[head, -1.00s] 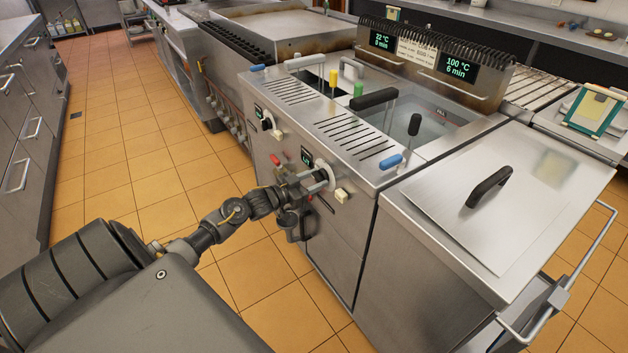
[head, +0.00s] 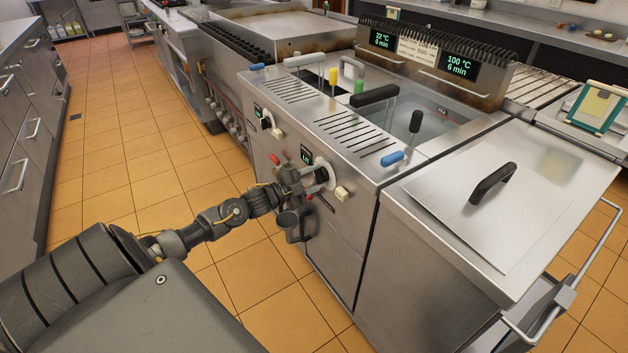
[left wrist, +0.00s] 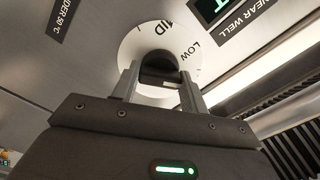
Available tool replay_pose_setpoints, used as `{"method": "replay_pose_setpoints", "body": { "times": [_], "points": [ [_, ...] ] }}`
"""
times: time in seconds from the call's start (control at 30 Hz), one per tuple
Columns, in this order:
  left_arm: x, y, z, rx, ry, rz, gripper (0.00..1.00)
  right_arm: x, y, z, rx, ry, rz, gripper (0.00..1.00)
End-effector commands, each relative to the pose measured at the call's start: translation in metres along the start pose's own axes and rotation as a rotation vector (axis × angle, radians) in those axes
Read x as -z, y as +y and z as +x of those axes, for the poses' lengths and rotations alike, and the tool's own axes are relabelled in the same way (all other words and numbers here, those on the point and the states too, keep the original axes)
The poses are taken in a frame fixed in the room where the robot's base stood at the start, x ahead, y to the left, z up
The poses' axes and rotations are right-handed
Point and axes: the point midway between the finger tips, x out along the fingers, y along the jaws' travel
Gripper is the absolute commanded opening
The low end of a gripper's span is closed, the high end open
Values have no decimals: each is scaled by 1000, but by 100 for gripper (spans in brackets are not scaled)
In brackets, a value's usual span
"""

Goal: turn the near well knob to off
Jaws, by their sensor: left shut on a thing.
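The near well knob is a black knob (left wrist: 160,69) on a white round dial (left wrist: 129,47) marked MID and LOW, on the front panel of the steel cooker. In the head view the dial (head: 326,164) shows just beyond my left gripper (head: 312,177), which partly hides the knob. In the left wrist view my left gripper (left wrist: 160,85) has one finger on each side of the knob and is shut on it. The knob's pointer and the OFF mark cannot be made out. My right gripper is not in view.
The far well's knob (head: 266,119) sits further left on the same panel. A cream switch (head: 341,193) is right of the dial, and a red handle (head: 274,158) is to its left. A blue-tipped basket handle (head: 392,158) is above. Open tiled floor lies left.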

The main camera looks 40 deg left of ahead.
Motion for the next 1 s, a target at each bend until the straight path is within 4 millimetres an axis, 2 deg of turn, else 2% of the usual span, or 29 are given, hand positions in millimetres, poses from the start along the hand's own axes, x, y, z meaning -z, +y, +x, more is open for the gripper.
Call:
{"method": "replay_pose_setpoints", "body": {
  "times": [0.2, 0.5, 1.0],
  "points": [
    [-1, 2, 0, -2, 0, 197, 21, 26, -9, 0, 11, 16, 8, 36],
    [0, 2, 0, -2, 1, 412, 21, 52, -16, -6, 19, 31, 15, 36],
    [0, 1, 0, -2, 0, 551, 21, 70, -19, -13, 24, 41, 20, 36]
  ]
}}
